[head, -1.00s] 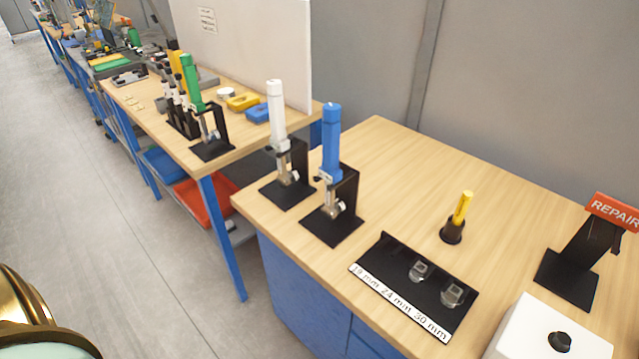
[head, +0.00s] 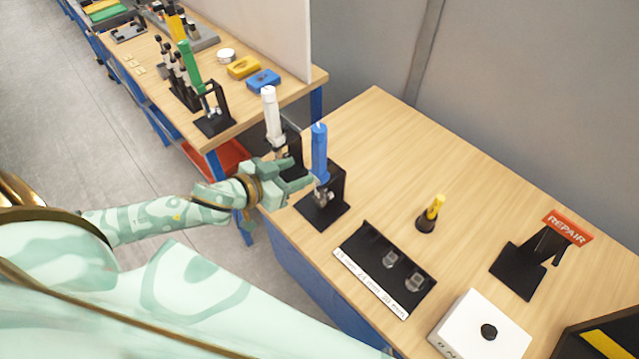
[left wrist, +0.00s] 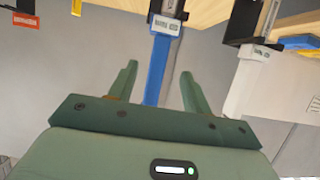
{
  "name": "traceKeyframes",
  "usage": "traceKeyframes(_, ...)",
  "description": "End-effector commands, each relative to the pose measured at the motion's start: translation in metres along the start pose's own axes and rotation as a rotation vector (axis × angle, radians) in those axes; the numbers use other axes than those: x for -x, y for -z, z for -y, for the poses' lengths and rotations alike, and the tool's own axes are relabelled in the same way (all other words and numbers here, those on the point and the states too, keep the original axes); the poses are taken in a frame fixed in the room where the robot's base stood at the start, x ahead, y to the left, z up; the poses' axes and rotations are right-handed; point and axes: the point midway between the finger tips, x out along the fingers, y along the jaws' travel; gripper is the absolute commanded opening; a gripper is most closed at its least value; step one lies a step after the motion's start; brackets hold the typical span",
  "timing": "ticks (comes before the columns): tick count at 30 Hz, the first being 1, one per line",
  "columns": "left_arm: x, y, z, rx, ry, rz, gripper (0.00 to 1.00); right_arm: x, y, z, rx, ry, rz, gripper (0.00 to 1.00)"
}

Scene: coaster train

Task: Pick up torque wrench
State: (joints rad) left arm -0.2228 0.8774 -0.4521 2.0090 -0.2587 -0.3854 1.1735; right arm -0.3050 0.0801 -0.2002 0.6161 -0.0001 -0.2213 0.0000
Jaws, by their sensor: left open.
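The blue-handled torque wrench (head: 319,145) stands upright in a black holder (head: 338,183) on the wooden bench. A white-handled one (head: 270,108) stands behind it to the left, and a green-handled one (head: 188,65) on the farther bench. My left gripper (head: 300,174) is open at the left side of the blue handle. In the left wrist view the blue handle (left wrist: 157,72) appears between the two open fingers (left wrist: 158,88); I cannot tell if they touch it. The white handle (left wrist: 243,85) is to the right there. My right gripper is not in view.
A black socket tray (head: 365,240) with clear sockets lies on the bench, with a yellow-handled tool (head: 434,208) behind it. A REPAIR stand (head: 520,268) and a white box with a black knob (head: 465,325) are on the right. The bench's back middle is clear.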

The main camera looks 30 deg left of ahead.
Motion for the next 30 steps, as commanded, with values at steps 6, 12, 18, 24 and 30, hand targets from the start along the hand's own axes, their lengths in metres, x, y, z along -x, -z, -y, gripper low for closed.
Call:
traceKeyframes(6,-0.041,0.001,0.0,0.0,0.002,-0.002,0.49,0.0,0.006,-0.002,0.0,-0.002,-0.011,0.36)
traceKeyframes(12,-0.055,0.001,0.0,0.0,0.001,-0.001,0.49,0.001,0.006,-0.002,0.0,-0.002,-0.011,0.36)
traceKeyframes(18,-0.087,0.004,0.0,-0.001,0.001,-0.002,0.49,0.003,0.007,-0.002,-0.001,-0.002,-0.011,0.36)
traceKeyframes(24,-0.103,0.002,0.0,0.0,0.001,0.001,0.49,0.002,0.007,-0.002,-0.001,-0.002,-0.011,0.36)
traceKeyframes(30,-0.103,0.001,0.0,0.0,0.0,0.001,0.44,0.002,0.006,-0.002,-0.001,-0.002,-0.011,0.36)
